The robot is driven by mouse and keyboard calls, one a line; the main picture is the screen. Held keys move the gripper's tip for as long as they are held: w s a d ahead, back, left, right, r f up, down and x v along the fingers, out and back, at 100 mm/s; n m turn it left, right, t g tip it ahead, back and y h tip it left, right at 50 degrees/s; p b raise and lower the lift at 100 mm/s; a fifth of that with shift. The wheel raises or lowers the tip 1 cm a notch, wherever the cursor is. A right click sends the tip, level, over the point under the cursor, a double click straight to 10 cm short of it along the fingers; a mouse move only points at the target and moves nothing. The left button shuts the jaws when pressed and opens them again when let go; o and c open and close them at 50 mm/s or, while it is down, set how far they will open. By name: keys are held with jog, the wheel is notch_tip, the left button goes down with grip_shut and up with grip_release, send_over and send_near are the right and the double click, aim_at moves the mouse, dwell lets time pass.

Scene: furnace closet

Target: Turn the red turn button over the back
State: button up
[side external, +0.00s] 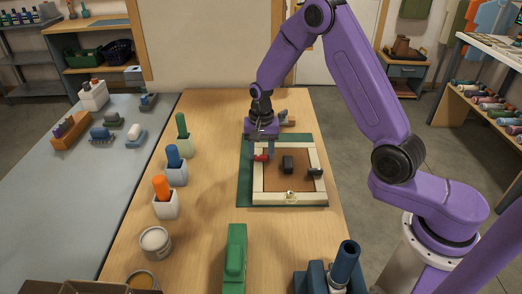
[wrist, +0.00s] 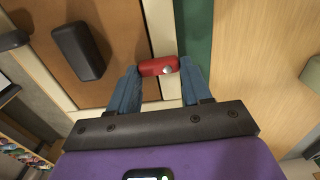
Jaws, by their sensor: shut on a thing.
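The red turn button (wrist: 158,67) sits on the cream frame rail (wrist: 161,28) in the wrist view, with a silver screw near its right end. It lies crosswise to the rail, and its left end appears to reach over the edge of the brown back (wrist: 110,18). My gripper (wrist: 159,80) is shut on the button, one blue finger at each end. In the side view my gripper (side external: 261,153) points down at the frame's left rail, and the red button (side external: 261,157) shows between the fingers. The frame (side external: 270,199) lies flat on a green mat (side external: 244,190).
A dark block (side external: 288,164) stands on the back, and a black button (side external: 314,172) is on the right rail. A brass piece (side external: 291,196) is on the near rail. Several handled holders, a can (side external: 156,242) and a green tool (side external: 235,258) stand left and in front.

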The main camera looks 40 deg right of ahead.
dwell(0.5)
jog(key=o, duration=1.1)
jog(key=shift+c, duration=0.2)
jog(key=shift+r, duration=0.1)
notch_tip(320, 180, up, 17)
jog(key=shift+r, duration=0.15)
jog(key=s+a+n, duration=0.7)
jog(key=s+n, duration=0.3)
jog(key=s, duration=0.3)
jog(key=s+d+f+n, duration=0.1)
jog(key=s+n, duration=0.4)
jog(key=s, duration=0.5)
jog(key=s+d+f+n, duration=0.1)
jog(key=s+d+n, duration=0.2)
jog(key=s+n, duration=0.3)
jog(key=s, duration=0.4)
jog(key=shift+s+f, duration=0.2)
jog(key=shift+f, duration=0.05)
